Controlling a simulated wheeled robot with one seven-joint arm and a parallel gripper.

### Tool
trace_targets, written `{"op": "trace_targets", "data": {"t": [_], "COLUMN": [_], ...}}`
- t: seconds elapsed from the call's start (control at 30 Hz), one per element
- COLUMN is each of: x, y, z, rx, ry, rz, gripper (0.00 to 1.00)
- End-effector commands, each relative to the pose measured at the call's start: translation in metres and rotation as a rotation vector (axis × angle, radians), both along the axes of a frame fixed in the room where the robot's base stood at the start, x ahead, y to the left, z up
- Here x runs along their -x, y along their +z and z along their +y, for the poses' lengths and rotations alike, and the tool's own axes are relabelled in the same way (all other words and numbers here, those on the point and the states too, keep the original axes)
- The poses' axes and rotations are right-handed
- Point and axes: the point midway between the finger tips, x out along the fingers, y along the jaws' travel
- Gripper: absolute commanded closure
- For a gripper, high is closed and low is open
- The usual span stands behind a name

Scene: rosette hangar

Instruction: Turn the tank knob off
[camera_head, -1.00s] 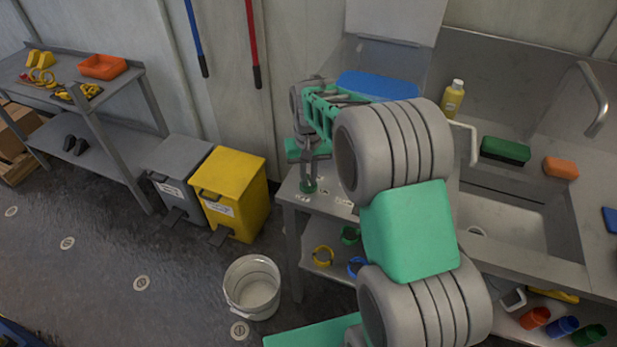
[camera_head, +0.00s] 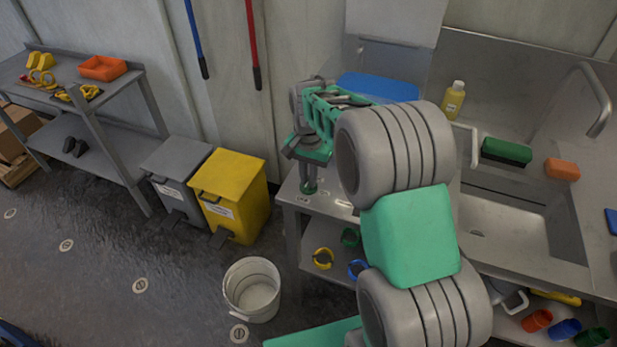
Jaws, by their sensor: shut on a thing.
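A small green knob (camera_head: 308,188) stands on the left front corner of the steel counter (camera_head: 335,211), with small labels on the counter nearby. My gripper (camera_head: 308,176) points down at it from above and is shut on it. The fingers and the arm partly cover the knob, so its pointer or marking cannot be read. The tank itself cannot be made out.
A yellow bin (camera_head: 236,190) and a grey bin (camera_head: 176,172) stand left of the counter, with a white bucket (camera_head: 251,290) on the floor in front.

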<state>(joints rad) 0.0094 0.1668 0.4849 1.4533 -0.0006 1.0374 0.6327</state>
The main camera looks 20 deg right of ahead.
Motion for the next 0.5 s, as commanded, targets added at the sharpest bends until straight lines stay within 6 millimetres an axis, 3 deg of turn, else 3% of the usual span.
{"op": "trace_targets", "data": {"t": [0.33, 0.37, 0.5], "x": [-0.0023, -0.0023, -0.0015], "y": [0.0027, 0.0027, 0.0019], "z": [-0.0011, -0.0011, -0.0008], "rx": [0.001, 0.001, 0.001], "ry": [-0.006, -0.006, -0.005], "rz": [-0.008, -0.008, -0.005], "gripper": [1.00, 0.85, 0.73]}}
